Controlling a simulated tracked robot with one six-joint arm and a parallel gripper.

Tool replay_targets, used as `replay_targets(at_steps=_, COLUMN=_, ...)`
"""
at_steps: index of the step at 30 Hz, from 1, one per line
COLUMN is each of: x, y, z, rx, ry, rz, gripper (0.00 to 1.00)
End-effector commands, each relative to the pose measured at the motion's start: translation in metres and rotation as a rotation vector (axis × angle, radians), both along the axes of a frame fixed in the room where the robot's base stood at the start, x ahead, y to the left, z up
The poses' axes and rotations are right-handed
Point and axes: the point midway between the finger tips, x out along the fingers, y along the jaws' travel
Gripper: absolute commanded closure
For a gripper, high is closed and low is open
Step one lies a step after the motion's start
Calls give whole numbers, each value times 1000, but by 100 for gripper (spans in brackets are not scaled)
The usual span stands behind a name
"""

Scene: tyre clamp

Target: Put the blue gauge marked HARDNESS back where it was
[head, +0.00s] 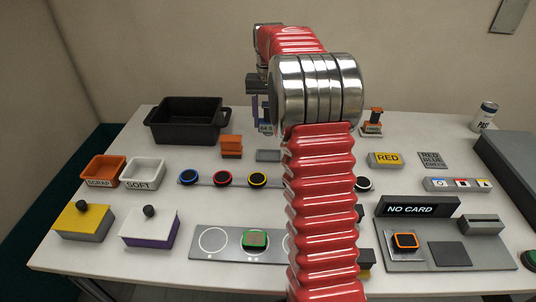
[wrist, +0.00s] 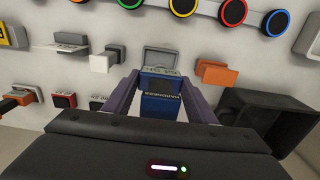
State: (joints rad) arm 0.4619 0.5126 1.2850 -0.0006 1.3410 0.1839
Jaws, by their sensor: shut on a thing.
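The blue gauge (wrist: 158,103) is between the two purple fingers of my gripper (wrist: 162,92) in the wrist view. Its lettering is upside down there and reads like HARDNESS. My gripper (head: 261,112) is shut on it and holds it above the back of the table in the head view, partly hidden by my arm. The gauge (head: 265,127) shows there only as a small blue and pale piece. A grey block (head: 268,155) with no gauge on it sits on the table below. It also shows just beyond the gauge in the wrist view (wrist: 160,56).
An orange block (head: 231,146) stands left of the grey block, and a black pan (head: 187,120) is further left. A row of ringed round buttons (head: 223,179) lies in front. An orange-topped stand (head: 372,122) is at the back right. My arm hides the table's middle.

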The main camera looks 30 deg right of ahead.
Motion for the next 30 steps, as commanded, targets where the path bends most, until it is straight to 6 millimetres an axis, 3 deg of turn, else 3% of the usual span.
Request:
replay_targets(at_steps=12, x=-1, y=0, z=-55, rx=2, ry=2, rz=-1, gripper=67)
replay_targets(at_steps=25, x=-1, y=-1, z=-63, rx=0, ry=0, rz=-2, gripper=67)
replay_targets(at_steps=30, x=-1, y=-1, z=-80, rx=1, ry=3, rz=-2, gripper=67)
